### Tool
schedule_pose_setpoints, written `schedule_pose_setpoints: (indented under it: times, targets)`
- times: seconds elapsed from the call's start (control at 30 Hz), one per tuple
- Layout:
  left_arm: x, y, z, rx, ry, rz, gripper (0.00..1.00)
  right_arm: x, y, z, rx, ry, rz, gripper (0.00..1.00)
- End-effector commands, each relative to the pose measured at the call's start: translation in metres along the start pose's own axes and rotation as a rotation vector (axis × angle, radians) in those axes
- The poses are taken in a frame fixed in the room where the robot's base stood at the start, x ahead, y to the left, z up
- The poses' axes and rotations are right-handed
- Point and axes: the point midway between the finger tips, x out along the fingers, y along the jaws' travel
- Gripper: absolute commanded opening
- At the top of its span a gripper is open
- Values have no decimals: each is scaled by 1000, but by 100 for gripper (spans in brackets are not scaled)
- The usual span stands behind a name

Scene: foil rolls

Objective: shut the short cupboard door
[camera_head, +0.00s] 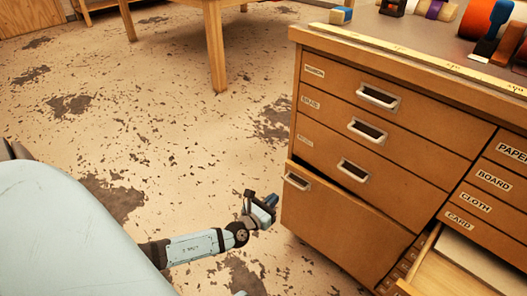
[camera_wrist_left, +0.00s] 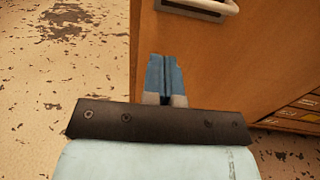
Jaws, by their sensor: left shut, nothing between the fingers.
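The short cupboard door (camera_head: 345,225) is a plain brown panel below the labelled drawers of the wooden cabinet. It stands slightly ajar, with a dark gap along its top and its left edge jutting out past the cabinet. Its metal handle (camera_head: 298,181) is at the upper left corner; the handle also shows at the top of the left wrist view (camera_wrist_left: 203,6). My left gripper (camera_head: 271,201) is shut and empty, just left of the door below handle height. In the left wrist view its blue fingers (camera_wrist_left: 164,62) overlap the door's edge; contact cannot be told. My right gripper is not in view.
A drawer (camera_head: 465,265) with pale contents stands open at the lower right. Rolls (camera_head: 478,18) and a yellow ruler (camera_head: 430,60) lie on the cabinet top. A wooden table (camera_head: 215,45) stands behind. The worn floor (camera_head: 190,110) left of the cabinet is clear.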

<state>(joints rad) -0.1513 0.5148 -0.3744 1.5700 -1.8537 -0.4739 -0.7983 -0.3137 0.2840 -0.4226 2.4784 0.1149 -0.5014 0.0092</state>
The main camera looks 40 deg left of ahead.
Motion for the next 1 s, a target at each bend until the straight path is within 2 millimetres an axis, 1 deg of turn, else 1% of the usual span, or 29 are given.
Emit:
schedule_pose_setpoints:
  times: [0.03, 0.2, 0.3, 0.4, 0.6, 0.87, 1.0]
  targets:
    - [12, 0, -2, -2, -4, 1, 0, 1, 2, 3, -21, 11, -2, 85]
    - [44, 0, -2, -2, -3, 2, 0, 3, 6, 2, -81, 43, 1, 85]
    - [56, -1, -2, -4, -2, 1, 0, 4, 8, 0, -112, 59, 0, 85]
    - [64, 0, -1, -3, 0, 0, 0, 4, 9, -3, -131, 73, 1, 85]
    - [70, 0, 0, -1, 0, 0, 0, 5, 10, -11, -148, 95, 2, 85]
    - [69, 0, 0, -2, 0, 0, 0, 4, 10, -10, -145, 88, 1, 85]
    - [65, 1, 1, -3, 1, 10, 0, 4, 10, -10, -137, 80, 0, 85]
